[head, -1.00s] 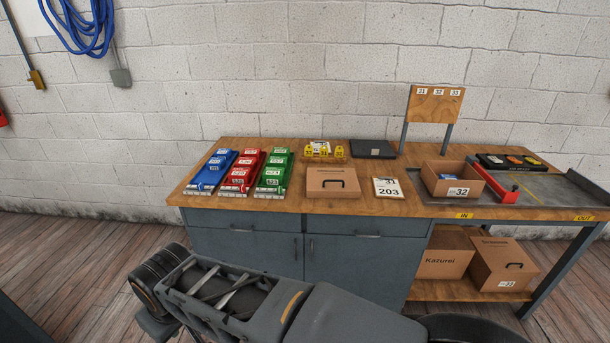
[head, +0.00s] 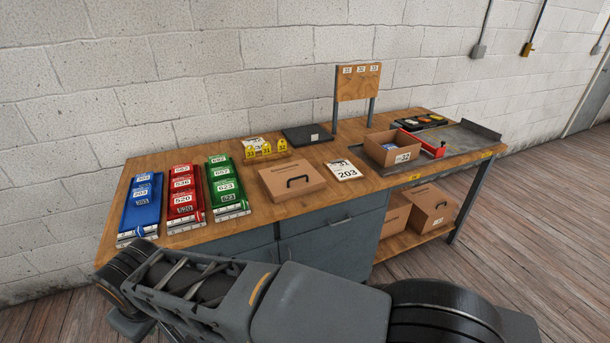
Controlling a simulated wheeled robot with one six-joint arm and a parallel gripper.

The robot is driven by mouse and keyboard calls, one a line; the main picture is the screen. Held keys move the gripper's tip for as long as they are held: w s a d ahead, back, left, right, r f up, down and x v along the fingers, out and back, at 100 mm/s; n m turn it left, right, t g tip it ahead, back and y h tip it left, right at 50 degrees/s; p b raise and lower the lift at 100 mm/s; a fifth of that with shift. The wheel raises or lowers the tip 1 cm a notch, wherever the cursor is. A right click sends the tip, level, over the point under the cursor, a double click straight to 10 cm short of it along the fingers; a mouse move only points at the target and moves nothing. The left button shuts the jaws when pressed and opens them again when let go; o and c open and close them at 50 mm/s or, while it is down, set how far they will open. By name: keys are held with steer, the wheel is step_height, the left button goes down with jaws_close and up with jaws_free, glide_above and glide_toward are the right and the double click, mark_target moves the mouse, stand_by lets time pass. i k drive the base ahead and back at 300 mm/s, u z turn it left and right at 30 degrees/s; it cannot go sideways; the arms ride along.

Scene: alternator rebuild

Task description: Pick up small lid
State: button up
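A low, flat cardboard piece with a dark handle (head: 292,180) lies on the wooden bench top, left of the white 203 card. It may be the small lid, but I cannot tell for sure whether it is a lid or a shallow closed box. My arm's links cross the bottom of the head view, in front of the bench. My gripper is out of the picture, so its state is hidden.
Blue (head: 143,205), red (head: 187,198) and green (head: 226,188) labelled holders lie at the bench's left. Yellow tags (head: 266,150) and a dark flat case (head: 307,134) are behind the cardboard piece. A signpost (head: 358,82) stands at the back. More boxes (head: 432,206) sit on the lower shelf.

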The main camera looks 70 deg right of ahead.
mark_target(283, 182)
steer(key=z, duration=0.95)
steer(key=i, duration=0.85)
steer(key=z, duration=0.85)
